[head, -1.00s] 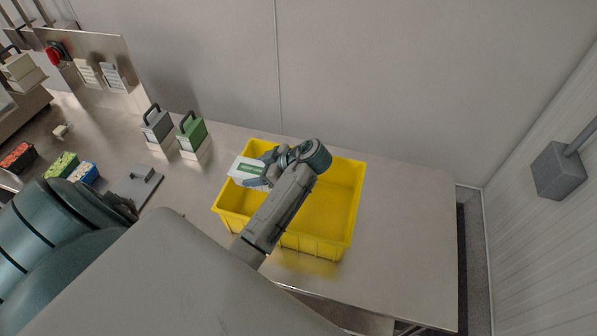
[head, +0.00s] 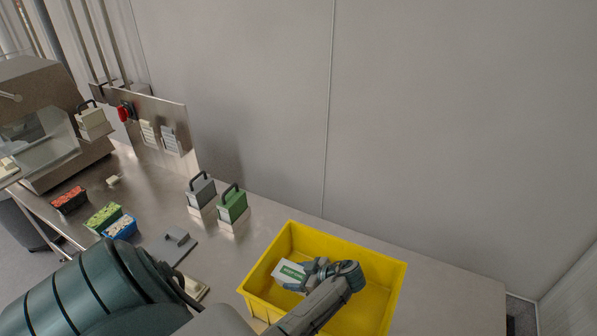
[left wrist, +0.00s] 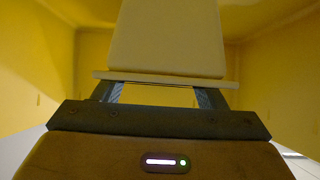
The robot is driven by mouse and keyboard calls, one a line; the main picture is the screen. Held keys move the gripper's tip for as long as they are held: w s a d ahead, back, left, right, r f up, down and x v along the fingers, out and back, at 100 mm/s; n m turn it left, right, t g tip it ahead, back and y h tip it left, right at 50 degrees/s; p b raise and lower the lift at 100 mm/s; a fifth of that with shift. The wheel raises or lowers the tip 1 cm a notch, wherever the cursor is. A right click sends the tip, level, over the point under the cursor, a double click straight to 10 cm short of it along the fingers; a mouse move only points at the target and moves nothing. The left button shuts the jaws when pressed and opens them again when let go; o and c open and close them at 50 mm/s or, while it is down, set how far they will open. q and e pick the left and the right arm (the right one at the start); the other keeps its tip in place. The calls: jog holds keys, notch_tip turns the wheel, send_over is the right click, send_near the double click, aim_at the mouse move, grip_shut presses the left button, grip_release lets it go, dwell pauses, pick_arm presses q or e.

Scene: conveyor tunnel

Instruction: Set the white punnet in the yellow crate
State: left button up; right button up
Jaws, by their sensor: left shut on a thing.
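The white punnet (head: 287,272), with a green label, is in the jaws of my left gripper (head: 306,276). It hangs inside the yellow crate (head: 345,249), toward its left side. In the left wrist view the pale punnet (left wrist: 166,42) stands out from the jaws, with yellow crate walls (left wrist: 262,65) around it. My gripper and wrist hide part of the crate's floor, so I cannot tell whether the punnet touches it. My right gripper is not in view.
Green (head: 232,207) and grey (head: 201,191) handled blocks stand left of the crate. Red (head: 69,200), green (head: 104,217) and blue (head: 121,229) punnets sit farther left on the steel table (head: 447,283). A grey handled plate (head: 172,248) lies between. The wall is close behind.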

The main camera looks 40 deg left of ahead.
pick_arm(q)
jog(key=shift+f, duration=1.05)
jog(key=o, duration=1.4)
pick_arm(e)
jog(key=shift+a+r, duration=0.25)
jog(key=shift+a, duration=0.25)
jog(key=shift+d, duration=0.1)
